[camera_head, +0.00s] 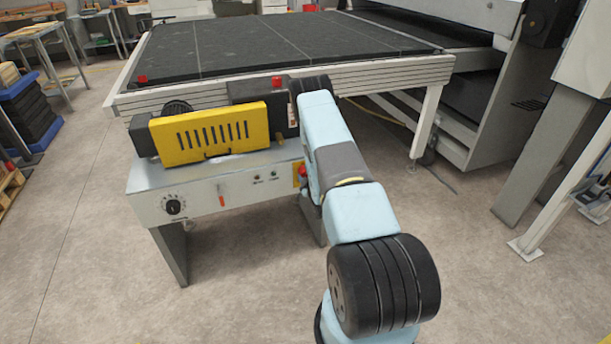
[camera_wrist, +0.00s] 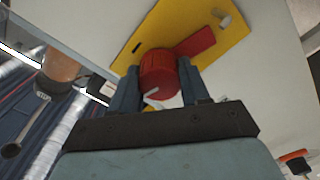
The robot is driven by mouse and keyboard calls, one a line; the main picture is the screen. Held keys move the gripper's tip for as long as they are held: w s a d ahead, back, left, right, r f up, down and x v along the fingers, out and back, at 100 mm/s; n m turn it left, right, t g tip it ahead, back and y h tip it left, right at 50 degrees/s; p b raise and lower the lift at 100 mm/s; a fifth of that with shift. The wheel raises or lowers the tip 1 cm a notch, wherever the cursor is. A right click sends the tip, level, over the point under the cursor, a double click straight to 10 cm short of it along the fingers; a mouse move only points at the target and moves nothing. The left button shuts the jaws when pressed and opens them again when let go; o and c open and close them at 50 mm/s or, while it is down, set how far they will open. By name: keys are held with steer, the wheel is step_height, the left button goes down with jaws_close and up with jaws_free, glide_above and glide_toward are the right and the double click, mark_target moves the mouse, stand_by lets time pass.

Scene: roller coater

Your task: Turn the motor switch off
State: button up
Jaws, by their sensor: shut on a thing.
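The motor switch appears to be the red rotary knob (camera_wrist: 158,72) with a white mark on its face, on a yellow plate (camera_wrist: 150,28) in the wrist view. A flat red piece (camera_wrist: 196,42) sticks out beside the knob, partly over the plate. My gripper (camera_wrist: 160,85) has a finger on each side of the knob and is shut on it. In the head view the yellow plate (camera_head: 298,182) and a bit of red (camera_head: 302,171) show at the right end of the grey control panel (camera_head: 240,194). My arm hides the fingers there.
The panel also carries a black dial (camera_head: 173,207), an orange-red lever (camera_head: 221,198) and small red and green lights. A yellow vented cover (camera_head: 208,134) sits above it. Behind stands a long dark-topped table (camera_head: 225,45). The floor in front of the panel is clear.

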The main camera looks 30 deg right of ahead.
steer(key=shift+a+f+n, duration=0.15)
steer(key=shift+n, duration=0.95)
steer(key=o, duration=1.1)
steer(key=shift+c, duration=0.2)
steer(key=s+a, duration=0.1)
steer(key=s, duration=1.2)
steer(key=shift+s+a, duration=0.35)
